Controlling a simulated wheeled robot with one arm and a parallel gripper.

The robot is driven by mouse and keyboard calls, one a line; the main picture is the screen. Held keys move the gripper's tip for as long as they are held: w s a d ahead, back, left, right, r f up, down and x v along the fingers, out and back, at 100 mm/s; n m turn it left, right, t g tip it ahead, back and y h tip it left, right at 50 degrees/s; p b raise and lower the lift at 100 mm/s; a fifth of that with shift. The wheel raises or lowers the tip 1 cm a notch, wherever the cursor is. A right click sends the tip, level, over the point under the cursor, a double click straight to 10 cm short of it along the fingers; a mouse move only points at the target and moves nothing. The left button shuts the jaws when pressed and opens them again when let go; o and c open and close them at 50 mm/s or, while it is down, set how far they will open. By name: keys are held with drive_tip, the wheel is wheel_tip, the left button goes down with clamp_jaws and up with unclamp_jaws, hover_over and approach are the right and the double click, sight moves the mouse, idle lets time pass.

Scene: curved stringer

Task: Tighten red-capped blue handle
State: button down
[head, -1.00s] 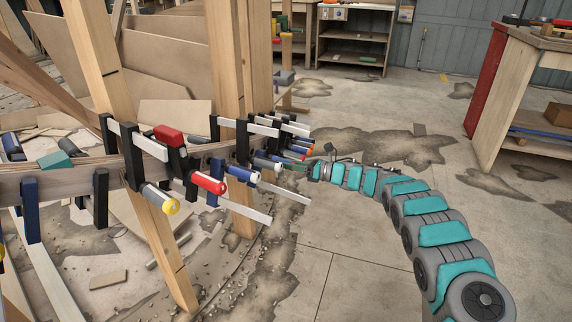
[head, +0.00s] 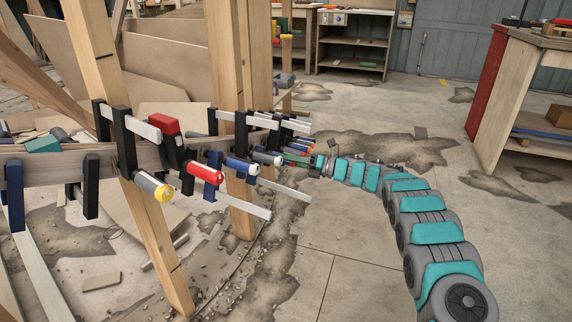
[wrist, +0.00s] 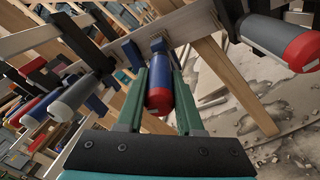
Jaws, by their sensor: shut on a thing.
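The red-capped blue handle (wrist: 158,82) shows in the middle of the wrist view, its red cap (wrist: 158,101) facing me. My gripper (wrist: 158,92) has its two green fingers on either side of this handle and is shut on it. The handle is still on its clamp at the wooden stringer (wrist: 178,32). In the head view my gripper (head: 306,161) is at the far end of the clamp row, and the handle is too small and covered there to make out clearly.
A grey handle with a red cap (wrist: 280,40) is close on the right in the wrist view. Nearer clamps include a red handle (head: 205,173) and a yellow-capped one (head: 153,187). Timber posts (head: 240,110) stand behind.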

drive_tip(key=m+y, duration=0.1)
drive_tip(key=m, duration=0.4)
drive_tip(key=m+p, duration=0.1)
drive_tip(key=m, duration=0.4)
drive_tip(key=shift+f+m+y+p, duration=0.1)
drive_tip(key=shift+m+y+p, duration=0.2)
drive_tip(key=shift+y, duration=0.1)
idle(0.3)
drive_tip(key=c, duration=0.5)
unclamp_jaws()
drive_tip(key=shift+c, duration=0.2)
drive_tip(key=shift+d, duration=0.15)
drive_tip(key=v, duration=0.7)
drive_tip(key=shift+d+f, duration=0.15)
drive_tip(key=shift+d, duration=0.1)
drive_tip(key=shift+s+d, duration=0.1)
